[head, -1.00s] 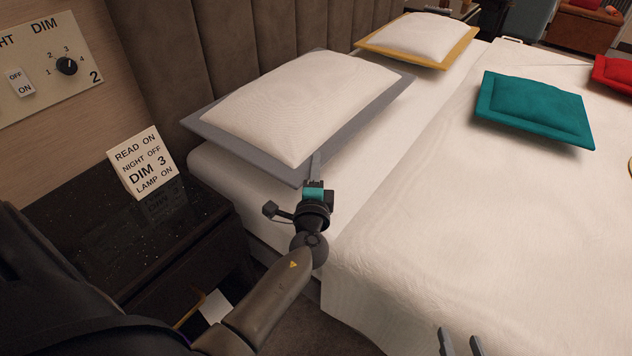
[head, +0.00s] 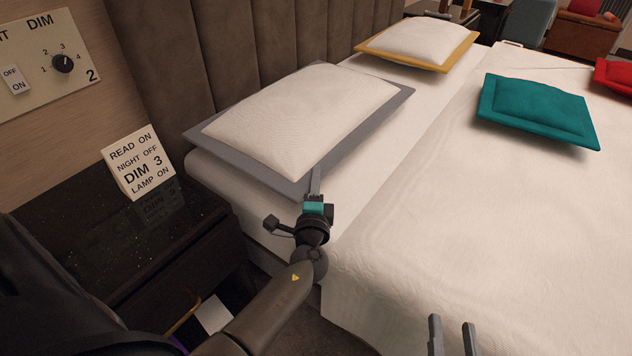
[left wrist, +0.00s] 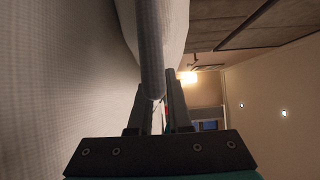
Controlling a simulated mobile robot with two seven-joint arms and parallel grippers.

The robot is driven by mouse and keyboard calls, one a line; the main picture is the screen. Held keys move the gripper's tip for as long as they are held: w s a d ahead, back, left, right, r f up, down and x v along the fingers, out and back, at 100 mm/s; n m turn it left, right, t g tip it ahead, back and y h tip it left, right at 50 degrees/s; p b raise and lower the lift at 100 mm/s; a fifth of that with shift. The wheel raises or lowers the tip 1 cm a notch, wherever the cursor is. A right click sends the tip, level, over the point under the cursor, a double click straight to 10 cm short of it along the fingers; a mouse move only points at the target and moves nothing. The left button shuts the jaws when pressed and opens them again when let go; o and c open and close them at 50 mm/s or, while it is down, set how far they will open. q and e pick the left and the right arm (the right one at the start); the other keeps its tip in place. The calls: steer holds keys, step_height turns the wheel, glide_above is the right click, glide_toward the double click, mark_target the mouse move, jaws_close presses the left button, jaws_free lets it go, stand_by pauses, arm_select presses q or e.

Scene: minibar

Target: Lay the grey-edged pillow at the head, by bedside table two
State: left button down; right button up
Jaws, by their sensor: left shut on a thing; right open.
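The grey-edged pillow (head: 300,115) has a white middle and a wide grey border. It lies at the head of the bed (head: 400,240), near the padded headboard and beside the black bedside table (head: 75,225), which is next to the wall panel marked 2. My left gripper (head: 315,185) is shut on the pillow's near grey edge. In the left wrist view the grey edge (left wrist: 151,60) runs down between the two fingers. Whether the pillow's whole underside rests on the mattress is hard to tell. My right gripper (head: 453,335) is open and empty above the bed's near side.
A yellow-edged pillow (head: 425,42) lies farther along the headboard. A teal cushion (head: 540,110) and a red cushion (head: 615,75) lie to the right. A white sign (head: 139,162) stands on the bedside table. The near middle of the bed is bare.

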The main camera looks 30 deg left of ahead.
arm_select(q)
steer(key=shift+r, duration=0.1)
stand_by(0.3)
steer(key=c, duration=1.2)
jaws_free()
steer(key=shift+f, duration=0.2)
steer(key=shift+c, duration=0.2)
steer(key=o, duration=0.4)
arm_select(e)
steer(key=shift+s, duration=0.1)
arm_select(q)
steer(key=p+v, duration=0.2)
steer(key=v, duration=1)
steer(key=shift+r, duration=0.2)
arm_select(e)
steer(key=d+f+g, duration=0.1)
steer(key=w+d+f+g+h, duration=0.1)
steer(key=g, duration=0.1)
steer(key=shift+w+f+n, duration=0.1)
steer(key=shift+n, duration=0.3)
